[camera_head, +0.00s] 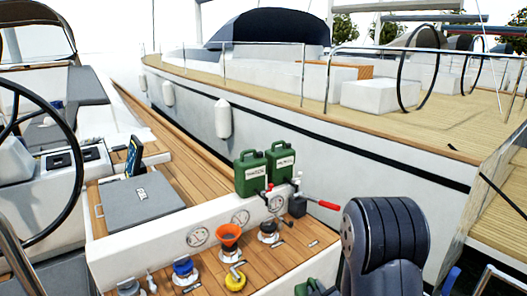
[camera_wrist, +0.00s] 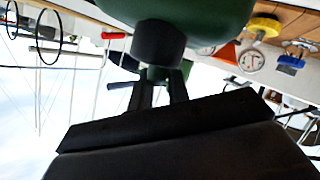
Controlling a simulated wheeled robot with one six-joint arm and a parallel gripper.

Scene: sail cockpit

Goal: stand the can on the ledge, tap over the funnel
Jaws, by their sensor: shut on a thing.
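My gripper (camera_wrist: 160,92) is shut on a green can (camera_wrist: 190,12), which fills the top of the wrist view. A black round part (camera_wrist: 158,42) shows between fingers and can. In the head view only a bit of green (camera_head: 308,288) shows at the bottom edge beside my dark arm, likely this can; my gripper is hidden there. Two green cans, one left (camera_head: 250,173) and one right (camera_head: 281,166), stand upright side by side on the white ledge (camera_head: 190,222). Small taps show near their bases. The orange funnel (camera_head: 229,234) stands on the wooden deck below the ledge.
A blue cap (camera_head: 184,269), yellow cap (camera_head: 235,280) and dark fitting (camera_head: 268,231) surround the funnel. A red-handled lever (camera_head: 320,203) sticks out right of the cans. A grey case (camera_head: 140,202) lies left of them. A steering wheel (camera_head: 75,160) stands far left.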

